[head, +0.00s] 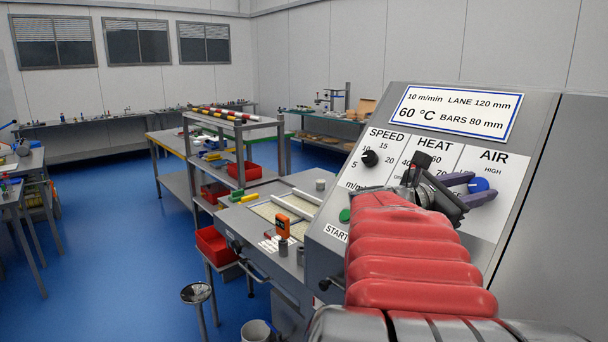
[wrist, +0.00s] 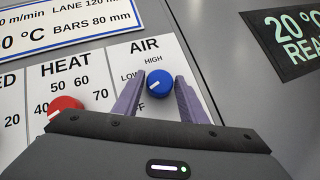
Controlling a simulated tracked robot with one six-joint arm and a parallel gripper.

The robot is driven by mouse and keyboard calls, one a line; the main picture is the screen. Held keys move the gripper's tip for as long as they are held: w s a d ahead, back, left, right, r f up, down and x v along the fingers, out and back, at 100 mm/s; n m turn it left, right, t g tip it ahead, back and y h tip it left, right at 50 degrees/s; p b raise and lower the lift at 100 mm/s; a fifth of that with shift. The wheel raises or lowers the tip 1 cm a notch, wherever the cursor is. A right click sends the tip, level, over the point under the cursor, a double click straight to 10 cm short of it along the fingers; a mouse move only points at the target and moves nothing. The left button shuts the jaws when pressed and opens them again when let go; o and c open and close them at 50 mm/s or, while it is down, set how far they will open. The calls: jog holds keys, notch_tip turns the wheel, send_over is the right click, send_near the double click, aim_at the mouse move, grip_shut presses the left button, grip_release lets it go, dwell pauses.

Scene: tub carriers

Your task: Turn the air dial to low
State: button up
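The blue air dial (wrist: 159,83) is on the sloping panel under the word AIR, with HIGH above it, LOW at its left and OFF below left. Its white mark points down and left, toward the side of OFF. In the head view the dial (head: 479,184) is partly hidden by my gripper. My gripper (wrist: 158,80) is open, with one purple finger on each side of the dial. A gap shows between the left finger and the dial; the right finger is very close to it, and I cannot tell if it touches. The left finger partly covers the OFF label.
The red heat dial (wrist: 65,104) is left of my gripper, partly hidden by it. The black speed dial (head: 370,158) and green start button (head: 345,215) are further left. A display (wrist: 290,38) is at the right. Panel surface right of the air dial is clear.

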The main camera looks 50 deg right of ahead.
jog(key=c, duration=0.7)
jog(key=shift+w+m+g, duration=0.1)
jog(key=shift+m+g, duration=0.2)
jog(key=shift+m, duration=0.2)
jog(key=m+g+y, duration=0.1)
jog(key=m+y, duration=0.1)
jog(key=m, duration=0.1)
jog(key=m+g+y, duration=0.1)
jog(key=m+y, duration=0.1)
jog(key=m, duration=0.1)
jog(key=shift+w+d+r+m+g+y, duration=0.1)
jog(key=shift+w+d+m+g+y, duration=0.05)
jog(key=shift+m+g+y, duration=0.2)
jog(key=m+y, duration=0.2)
jog(key=m, duration=0.1)
jog(key=m+y, duration=0.2)
jog(key=m, duration=0.1)
jog(key=shift+d+r+g+y, duration=0.1)
jog(key=shift+g+y, duration=0.15)
jog(key=shift+y, duration=0.1)
jog(key=shift+m, duration=0.25)
jog(key=o, duration=1.1)
jog(key=shift+c, duration=0.2)
jog(key=shift+r, duration=0.1)
